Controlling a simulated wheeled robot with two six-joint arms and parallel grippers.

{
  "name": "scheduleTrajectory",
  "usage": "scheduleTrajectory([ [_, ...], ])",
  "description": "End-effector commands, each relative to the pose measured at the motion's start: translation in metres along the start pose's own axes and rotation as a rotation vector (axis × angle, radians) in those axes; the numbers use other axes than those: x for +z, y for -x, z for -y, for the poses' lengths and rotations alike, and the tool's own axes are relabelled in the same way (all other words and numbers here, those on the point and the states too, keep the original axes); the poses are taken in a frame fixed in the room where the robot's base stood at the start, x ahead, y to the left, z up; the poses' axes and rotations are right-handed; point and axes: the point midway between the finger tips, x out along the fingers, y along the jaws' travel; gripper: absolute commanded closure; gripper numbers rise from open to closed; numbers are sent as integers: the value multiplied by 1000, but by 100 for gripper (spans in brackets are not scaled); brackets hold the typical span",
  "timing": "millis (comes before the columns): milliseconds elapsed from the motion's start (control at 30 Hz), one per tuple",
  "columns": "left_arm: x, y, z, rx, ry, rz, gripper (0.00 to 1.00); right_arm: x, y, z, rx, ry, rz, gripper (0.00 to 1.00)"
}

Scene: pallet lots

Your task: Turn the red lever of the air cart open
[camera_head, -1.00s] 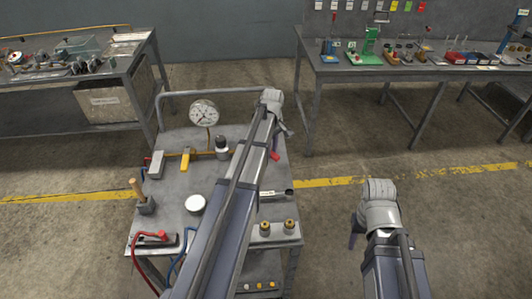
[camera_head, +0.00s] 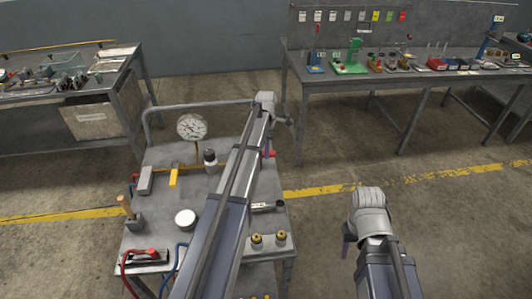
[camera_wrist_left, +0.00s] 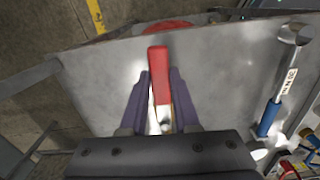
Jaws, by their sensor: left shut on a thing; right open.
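The air cart (camera_head: 150,222) stands in front of me with a grey top. The red lever (camera_wrist_left: 159,75) lies between the dark fingers of my left gripper (camera_wrist_left: 160,100) in the left wrist view, and the gripper is shut on it. In the head view only a bit of red shows beside my left gripper (camera_head: 267,147) at the cart's right side; my arm hides the rest. My right gripper (camera_head: 346,240) is open, off to the right of the cart over the floor, partly hidden by its own wrist.
On the cart are a pressure gauge (camera_head: 192,127), a yellow-handled part (camera_head: 174,177), a white round cap (camera_head: 185,218), brass fittings (camera_head: 257,239) and a red hose (camera_head: 126,267). A blue-handled tool (camera_wrist_left: 269,117) lies beside the lever. Workbenches stand behind. Floor right of the cart is clear.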

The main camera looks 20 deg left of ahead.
Motion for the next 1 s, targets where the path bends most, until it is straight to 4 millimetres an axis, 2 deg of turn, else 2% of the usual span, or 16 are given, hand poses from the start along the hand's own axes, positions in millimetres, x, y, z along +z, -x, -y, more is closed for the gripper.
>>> scheduleTrajectory([
  [300, 0, 0, -7, 1, 70, 0, 100, 0, 0, 0, 0, 0, 0, 50],
  [733, -1, 0, -8, 3, 78, 0, 100, 0, 0, 0, 0, 0, 0, 50],
  [767, -1, 0, -8, 3, 78, 0, 68, 0, 0, 0, 0, 0, 0, 50],
  [1000, -1, 0, -7, 1, 76, 0, 41, 0, 0, 0, 0, 0, 0, 50],
])
